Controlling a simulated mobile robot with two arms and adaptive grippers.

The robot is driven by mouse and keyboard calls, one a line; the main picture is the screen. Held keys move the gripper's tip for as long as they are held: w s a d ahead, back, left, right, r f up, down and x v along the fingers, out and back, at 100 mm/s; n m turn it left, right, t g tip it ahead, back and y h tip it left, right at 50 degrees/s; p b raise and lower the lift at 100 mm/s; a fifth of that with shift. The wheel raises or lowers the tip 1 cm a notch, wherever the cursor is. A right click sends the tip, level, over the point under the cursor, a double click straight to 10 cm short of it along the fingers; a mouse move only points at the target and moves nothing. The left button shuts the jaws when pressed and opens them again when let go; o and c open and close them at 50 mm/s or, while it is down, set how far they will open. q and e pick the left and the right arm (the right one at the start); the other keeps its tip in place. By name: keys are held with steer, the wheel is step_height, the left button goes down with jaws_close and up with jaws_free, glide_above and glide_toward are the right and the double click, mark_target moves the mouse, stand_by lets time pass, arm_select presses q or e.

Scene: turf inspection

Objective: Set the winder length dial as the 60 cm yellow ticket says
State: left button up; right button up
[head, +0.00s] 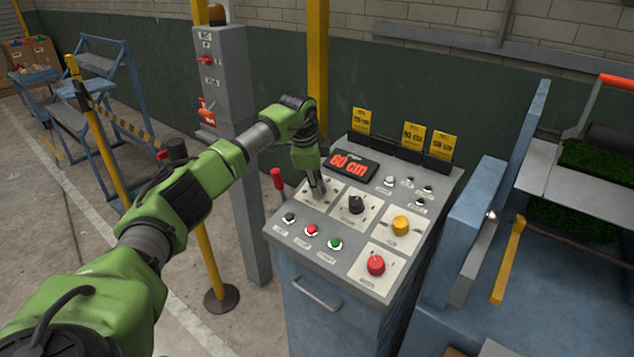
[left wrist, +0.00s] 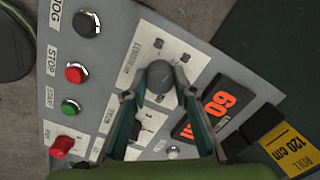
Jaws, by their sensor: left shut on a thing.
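The length display (head: 351,165) on the sloped grey panel shows 60 cm in red digits; it also shows in the left wrist view (left wrist: 217,105). My left gripper (head: 318,190) points down onto the white dial plate just below the display. In the left wrist view its fingers are shut on a grey dial knob (left wrist: 160,80), one finger on each side. One ticket (left wrist: 290,150) reads 120 cm in the left wrist view. My right gripper is not in view.
A black knob (head: 356,204), a yellow knob (head: 400,224) and a red knob (head: 376,265) share the panel. Black, red (head: 311,230) and green (head: 334,244) buttons line its front. A grey post (head: 235,150) and a red-topped lever (head: 277,180) stand left of it.

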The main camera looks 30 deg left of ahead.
arm_select(q)
steer(key=n+p, duration=0.1)
steer(key=n, duration=0.4)
steer(key=shift+r+n, duration=0.15)
steer(key=shift+n, duration=0.15)
steer(key=shift+n+p, duration=0.65)
steer(key=shift+n, duration=1.05)
steer(key=o, duration=1.1)
steer(key=v, duration=1.1)
steer(key=shift+a+r, duration=0.25)
steer(key=shift+r, duration=0.15)
